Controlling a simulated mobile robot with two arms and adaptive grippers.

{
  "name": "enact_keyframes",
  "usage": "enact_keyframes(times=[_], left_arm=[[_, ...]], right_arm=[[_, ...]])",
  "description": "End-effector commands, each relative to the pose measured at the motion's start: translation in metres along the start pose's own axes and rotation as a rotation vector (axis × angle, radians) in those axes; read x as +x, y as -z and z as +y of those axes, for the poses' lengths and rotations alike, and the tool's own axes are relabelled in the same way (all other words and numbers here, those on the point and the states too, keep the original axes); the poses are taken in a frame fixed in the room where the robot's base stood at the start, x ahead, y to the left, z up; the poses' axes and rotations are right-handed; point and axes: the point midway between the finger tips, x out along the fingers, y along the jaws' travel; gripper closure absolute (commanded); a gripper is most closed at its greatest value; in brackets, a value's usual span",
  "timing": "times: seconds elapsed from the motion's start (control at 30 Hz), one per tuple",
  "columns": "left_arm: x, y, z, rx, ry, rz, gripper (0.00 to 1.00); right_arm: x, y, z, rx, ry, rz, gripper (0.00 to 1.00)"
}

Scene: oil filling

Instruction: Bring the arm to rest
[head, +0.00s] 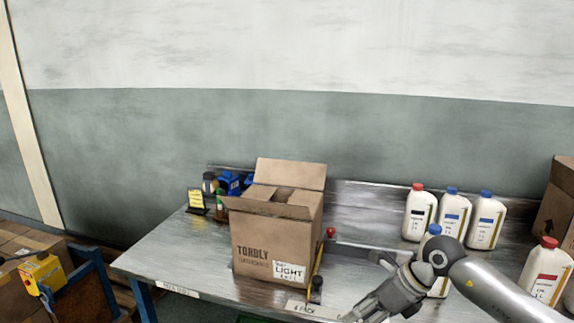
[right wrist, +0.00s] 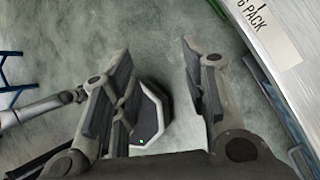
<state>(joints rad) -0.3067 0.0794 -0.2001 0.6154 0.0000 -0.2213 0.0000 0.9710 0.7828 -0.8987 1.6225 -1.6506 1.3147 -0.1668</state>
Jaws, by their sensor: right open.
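My right arm comes in from the lower right in the head view. My right gripper (head: 364,290) is over the front part of the metal table (head: 222,279), to the right of the cardboard box. In the right wrist view the right gripper (right wrist: 158,62) has its two fingers spread apart, with nothing between them. That view looks down past the table edge to the grey floor (right wrist: 150,25). My left gripper is in neither view.
The open cardboard box (head: 262,241) stands mid-table. White bottles with red or blue caps, such as this one (head: 418,216), stand at the right, one partly behind my right arm. Small blue containers (head: 229,182) are at the back left. Another box (head: 555,213) is at the far right.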

Motion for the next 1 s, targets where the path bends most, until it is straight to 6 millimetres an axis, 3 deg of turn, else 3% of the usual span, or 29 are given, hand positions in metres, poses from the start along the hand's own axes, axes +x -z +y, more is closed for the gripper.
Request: enact_keyframes(times=[0.2,0.37,0.47,0.53,0.67,0.77,0.87,1.0], left_arm=[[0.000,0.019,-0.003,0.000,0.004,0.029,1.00],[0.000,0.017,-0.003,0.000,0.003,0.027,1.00],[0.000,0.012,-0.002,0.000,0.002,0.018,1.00],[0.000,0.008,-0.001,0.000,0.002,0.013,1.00],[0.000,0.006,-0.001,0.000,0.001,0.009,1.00],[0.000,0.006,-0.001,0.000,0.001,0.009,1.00],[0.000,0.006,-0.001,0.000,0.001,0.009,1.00],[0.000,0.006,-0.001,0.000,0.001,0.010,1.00]], right_arm=[[0.042,-0.016,0.019,0.215,-0.210,-0.166,0.58],[0.076,-0.029,0.021,0.493,-0.393,-0.341,0.58],[0.106,-0.028,0.007,0.789,-0.517,-0.488,0.58],[0.132,-0.013,-0.016,1.057,-0.583,-0.601,0.58],[0.184,0.051,-0.062,1.566,-0.616,-0.776,0.58],[0.222,0.115,-0.083,1.877,-0.577,-0.856,0.58],[0.256,0.183,-0.089,2.150,-0.508,-0.907,0.58],[0.297,0.282,-0.077,2.486,-0.371,-0.948,0.58]])
